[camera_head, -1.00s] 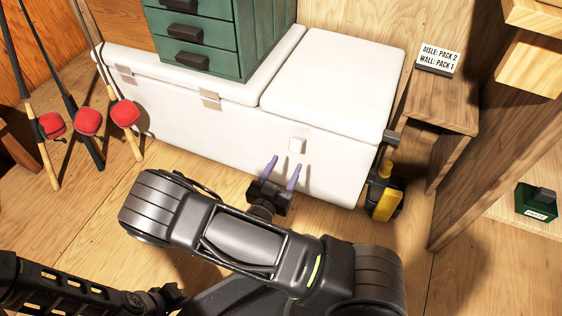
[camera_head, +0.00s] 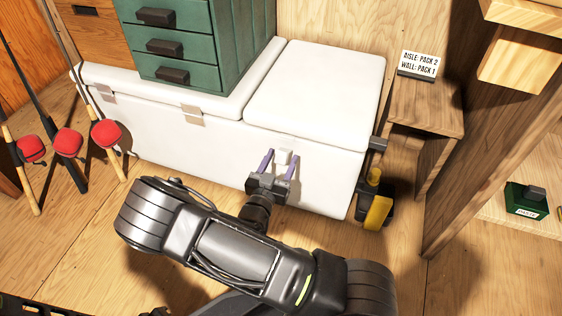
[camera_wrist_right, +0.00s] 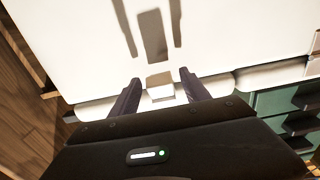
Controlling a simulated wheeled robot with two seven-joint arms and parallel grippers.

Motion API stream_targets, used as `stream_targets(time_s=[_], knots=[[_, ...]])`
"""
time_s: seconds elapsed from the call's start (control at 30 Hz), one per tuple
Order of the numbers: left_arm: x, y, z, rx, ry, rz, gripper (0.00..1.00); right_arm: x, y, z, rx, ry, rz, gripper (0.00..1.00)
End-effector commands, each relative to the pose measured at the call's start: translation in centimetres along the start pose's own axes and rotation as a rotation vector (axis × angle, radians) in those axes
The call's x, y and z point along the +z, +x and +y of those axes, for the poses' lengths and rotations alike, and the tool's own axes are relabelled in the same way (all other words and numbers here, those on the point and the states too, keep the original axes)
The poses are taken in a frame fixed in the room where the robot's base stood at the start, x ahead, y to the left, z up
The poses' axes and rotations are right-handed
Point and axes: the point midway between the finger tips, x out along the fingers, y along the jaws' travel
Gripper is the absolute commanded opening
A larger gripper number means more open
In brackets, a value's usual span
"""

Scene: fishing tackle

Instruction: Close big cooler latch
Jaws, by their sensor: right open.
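The big white cooler (camera_head: 205,145) stands along the wall, with its right lid section (camera_head: 318,85) lying down. In the right wrist view the fingers (camera_wrist_right: 160,80) straddle the latch, with gaps on both sides. Whether they touch the cooler's front is unclear. My left gripper is out of view.
A green drawer cabinet (camera_head: 175,45) stands on the cooler's left section. Several fishing rods with red reels (camera_head: 68,143) lean at left. A yellow-and-black item (camera_head: 376,205) stands by the cooler's right end, near a wooden shelf (camera_head: 425,105). The floor before the cooler is clear.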

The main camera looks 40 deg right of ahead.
Motion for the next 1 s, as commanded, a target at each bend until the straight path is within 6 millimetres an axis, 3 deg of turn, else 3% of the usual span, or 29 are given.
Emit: stream_targets(time_s=[0.3, 1.0], knots=[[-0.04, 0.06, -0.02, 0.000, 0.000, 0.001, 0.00, -0.06, 0.37, -0.03, -0.001, 0.001, 0.000, 0.55], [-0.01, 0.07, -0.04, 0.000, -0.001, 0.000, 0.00, -0.04, 0.33, -0.03, -0.001, 0.000, 0.000, 0.00]])
